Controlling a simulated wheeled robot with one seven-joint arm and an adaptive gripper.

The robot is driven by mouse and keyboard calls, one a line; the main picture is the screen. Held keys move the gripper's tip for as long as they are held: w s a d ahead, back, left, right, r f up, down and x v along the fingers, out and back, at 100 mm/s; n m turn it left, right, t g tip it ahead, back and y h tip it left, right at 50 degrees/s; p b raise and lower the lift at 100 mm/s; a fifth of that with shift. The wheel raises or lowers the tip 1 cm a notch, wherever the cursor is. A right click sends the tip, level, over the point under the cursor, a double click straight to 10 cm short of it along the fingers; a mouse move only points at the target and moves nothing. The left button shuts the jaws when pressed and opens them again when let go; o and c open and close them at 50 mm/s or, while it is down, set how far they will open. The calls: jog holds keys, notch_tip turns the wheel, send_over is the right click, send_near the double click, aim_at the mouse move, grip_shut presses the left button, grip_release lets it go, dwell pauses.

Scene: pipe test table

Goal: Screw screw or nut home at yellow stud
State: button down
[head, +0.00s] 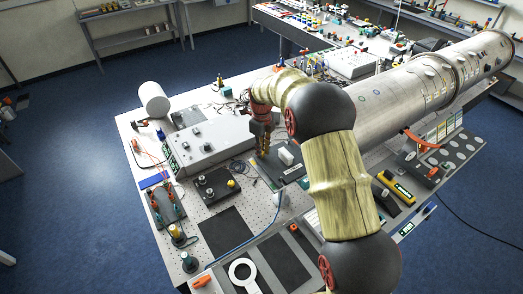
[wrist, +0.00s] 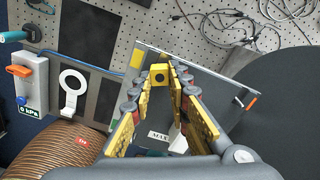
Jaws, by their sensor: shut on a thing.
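My gripper (head: 262,143) points down over the table, beside the dark grey plate with a white block (head: 287,156). In the wrist view its yellow-padded fingers (wrist: 171,72) converge near the top of the plate (wrist: 205,85). They are shut on a small yellow piece with a dark round hole (wrist: 160,78), which may be the nut. The fingers cover most of the contact. I cannot pick out the yellow stud with certainty or tell whether the piece touches it.
A grey instrument box (head: 208,138) stands left of my gripper. A black box with a yellow knob (head: 231,183) is nearer the front. A large metal pipe (head: 400,97) lies to the right. Loose cables (wrist: 245,22) lie on the perforated tabletop.

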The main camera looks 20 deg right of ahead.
jog(key=m, duration=0.5)
jog(key=shift+w+r, duration=0.15)
jog(key=shift+r, duration=0.1)
jog(key=c, duration=2.1)
grip_release()
jog(key=o, duration=0.5)
jog(key=shift+f, duration=0.2)
jog(key=shift+o, duration=0.9)
jog(key=shift+s, duration=0.2)
jog(key=shift+o, duration=0.6)
jog(key=shift+w+a, duration=0.1)
jog(key=shift+w, duration=0.1)
